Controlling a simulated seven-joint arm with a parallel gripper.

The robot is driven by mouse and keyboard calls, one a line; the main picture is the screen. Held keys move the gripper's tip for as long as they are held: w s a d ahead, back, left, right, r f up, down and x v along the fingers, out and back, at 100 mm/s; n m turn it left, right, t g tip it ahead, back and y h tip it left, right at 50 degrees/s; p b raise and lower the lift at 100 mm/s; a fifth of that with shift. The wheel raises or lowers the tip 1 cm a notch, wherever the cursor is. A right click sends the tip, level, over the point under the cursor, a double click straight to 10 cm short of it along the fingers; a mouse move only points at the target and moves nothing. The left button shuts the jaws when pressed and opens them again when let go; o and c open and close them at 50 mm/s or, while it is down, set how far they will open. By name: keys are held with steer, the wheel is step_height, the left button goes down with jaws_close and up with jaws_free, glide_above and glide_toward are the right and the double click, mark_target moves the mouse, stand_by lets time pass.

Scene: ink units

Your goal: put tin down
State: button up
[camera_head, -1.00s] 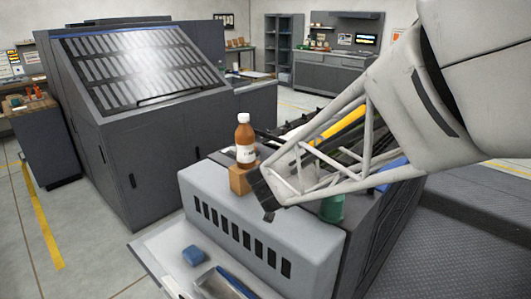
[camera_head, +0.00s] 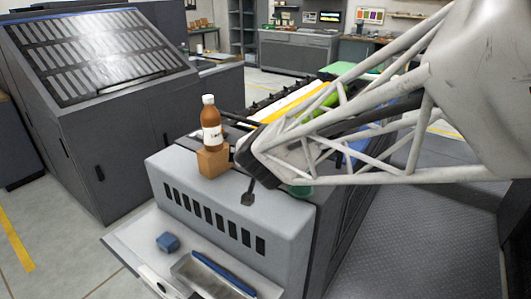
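No tin shows clearly. My gripper (camera_head: 249,190) hangs over the front edge of the machine, right of a brown block. One dark finger points down; the rest is hidden by the pale arm frame. I cannot tell whether it is open or holds anything.
A brown bottle with a white cap (camera_head: 211,125) stands on the brown block (camera_head: 213,161), close left of my gripper. A blue block (camera_head: 168,242) and a tray (camera_head: 193,272) lie on the lower shelf (camera_head: 130,240). A dark sloped console (camera_head: 100,130) stands at left.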

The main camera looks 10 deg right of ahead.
steer(key=s+d+f+g, duration=0.1)
steer(key=s+d+g, duration=0.3)
steer(key=s, duration=0.9)
steer(key=s+d+f+n+g, duration=0.1)
steer(key=s+d+g, duration=0.4)
steer(key=s, duration=0.8)
steer(key=shift+s+d+h, duration=0.25)
steer(key=shift+d+h, duration=0.15)
steer(key=shift+d, duration=0.2)
